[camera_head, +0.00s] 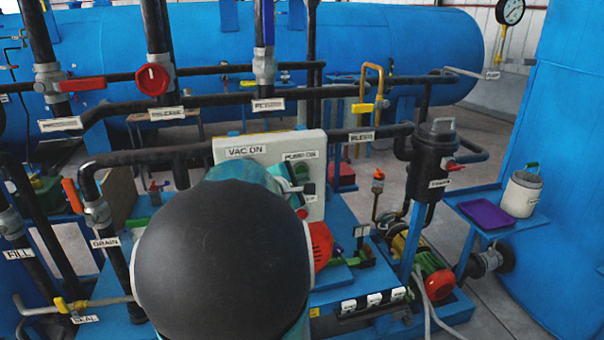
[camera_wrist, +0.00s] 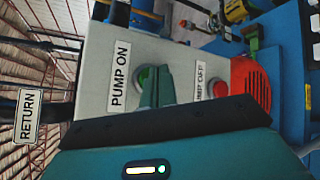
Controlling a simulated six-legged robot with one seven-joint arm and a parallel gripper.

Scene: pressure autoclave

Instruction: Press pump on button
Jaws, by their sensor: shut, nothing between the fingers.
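The pale control panel (camera_head: 317,142) in the head view carries a "VAC ON" label and a "PUMP ON" label (camera_head: 300,156). In the wrist view, the panel (camera_wrist: 150,45) shows the "PUMP ON" label (camera_wrist: 119,76) beside a green round button (camera_wrist: 142,76). My gripper (camera_wrist: 161,78) is shut and empty, its fingertips right at the green button and covering part of it. I cannot tell whether they touch it. A red button (camera_wrist: 219,88) with a partly hidden label sits to the right. In the head view, my arm hides much of the panel.
Black pipes with a red round valve (camera_head: 154,79) run behind the panel. A black filter housing (camera_head: 431,160) stands to its right, above a motor. A blue shelf (camera_head: 476,222) holds a white pot and a purple tray. A red cover (camera_wrist: 251,82) borders the panel.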

